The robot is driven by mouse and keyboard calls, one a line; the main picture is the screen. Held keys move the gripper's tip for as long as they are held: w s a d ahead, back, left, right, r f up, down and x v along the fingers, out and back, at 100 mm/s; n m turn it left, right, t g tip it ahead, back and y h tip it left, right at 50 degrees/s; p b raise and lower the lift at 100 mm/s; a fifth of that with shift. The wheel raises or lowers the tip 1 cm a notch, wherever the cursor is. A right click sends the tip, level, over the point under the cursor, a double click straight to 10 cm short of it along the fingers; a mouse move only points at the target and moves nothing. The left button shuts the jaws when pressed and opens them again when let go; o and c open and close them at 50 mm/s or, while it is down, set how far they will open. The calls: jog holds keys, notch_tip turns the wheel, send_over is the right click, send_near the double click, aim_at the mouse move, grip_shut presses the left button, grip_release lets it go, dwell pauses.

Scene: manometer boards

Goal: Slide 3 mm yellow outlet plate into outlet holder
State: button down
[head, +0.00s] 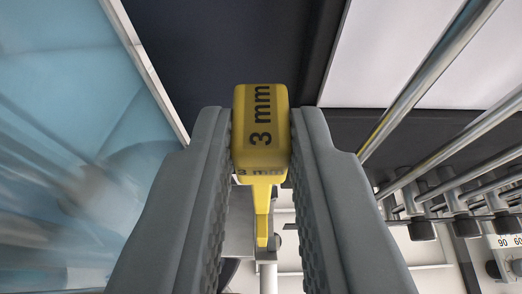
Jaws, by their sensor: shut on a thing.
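My gripper (261,150) is shut on the yellow outlet plate (262,120), whose block-shaped handle sits between the two grey ridged jaws. The handle is marked "3 mm" on its top and on the face below. A thin yellow part (262,215) of the plate reaches away from the handle, down in the picture. Its far end comes close to a grey bracket-like part (240,232), which may be the outlet holder. I cannot tell whether the plate touches it or is inside it. The jaws hide much of that area.
Metal tubes (420,80) run diagonally at the right, with several dark clamps or knobs (423,229) below them. A bluish transparent panel (70,140) with a light edge fills the left. A vertical pipe (268,275) stands below the plate.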

aim_at(262, 206)
jog(key=shift+f, duration=1.2)
dwell(0.7)
jog(key=shift+f, duration=2.25)
jog(key=c, duration=1.3)
grip_release()
jog(key=shift+o, duration=0.2)
jog(key=shift+s, duration=0.15)
jog(key=v, duration=1.7)
jog(key=shift+r, duration=0.15)
